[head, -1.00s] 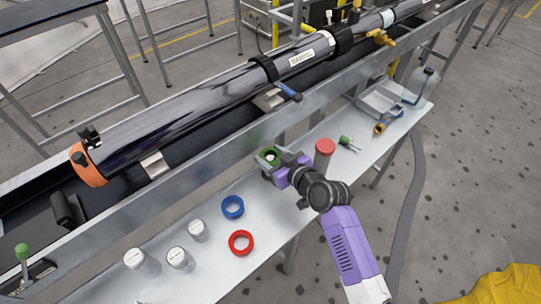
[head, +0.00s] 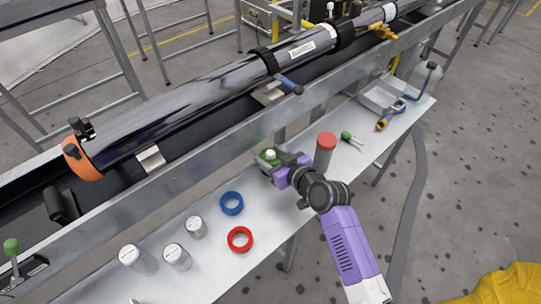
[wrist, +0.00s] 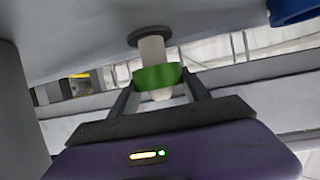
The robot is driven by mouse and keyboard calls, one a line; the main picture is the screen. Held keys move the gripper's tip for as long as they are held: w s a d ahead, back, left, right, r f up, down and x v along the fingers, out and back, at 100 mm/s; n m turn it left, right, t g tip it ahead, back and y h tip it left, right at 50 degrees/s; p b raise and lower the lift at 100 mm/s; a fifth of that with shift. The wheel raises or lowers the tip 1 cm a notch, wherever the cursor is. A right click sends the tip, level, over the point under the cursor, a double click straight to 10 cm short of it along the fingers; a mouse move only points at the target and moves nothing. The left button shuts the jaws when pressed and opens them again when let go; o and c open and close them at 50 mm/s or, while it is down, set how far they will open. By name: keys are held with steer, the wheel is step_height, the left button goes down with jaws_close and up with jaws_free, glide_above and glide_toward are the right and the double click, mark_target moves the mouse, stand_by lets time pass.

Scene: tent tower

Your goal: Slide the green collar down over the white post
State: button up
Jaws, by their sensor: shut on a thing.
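The green collar (head: 263,156) is around the white post (head: 270,153), whose tip shows through the collar's top. In the wrist view, where the bench is at the top, the collar (wrist: 157,76) sits around the post (wrist: 151,50) near its free end. A bare length of post lies between the collar and the dark round base (wrist: 149,32) on the bench. My gripper (head: 270,159) is shut on the collar, with a finger on each side; it also shows in the wrist view (wrist: 160,92).
A red-topped cylinder (head: 326,150) stands close right of my gripper. A blue ring (head: 232,203), a red ring (head: 240,239) and white-topped jars (head: 176,257) are toward the front left. A metal beam (head: 185,170) runs along the bench's back. A tray (head: 378,98) is farther right.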

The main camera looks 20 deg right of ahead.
steer(key=shift+f+b, duration=1.5)
steer(key=shift+f, duration=0.15)
steer(key=o, duration=1.6)
steer(key=shift+c, duration=0.2)
steer(key=v, duration=0.8)
steer(key=shift+f, duration=0.1)
steer(key=shift+w, duration=0.1)
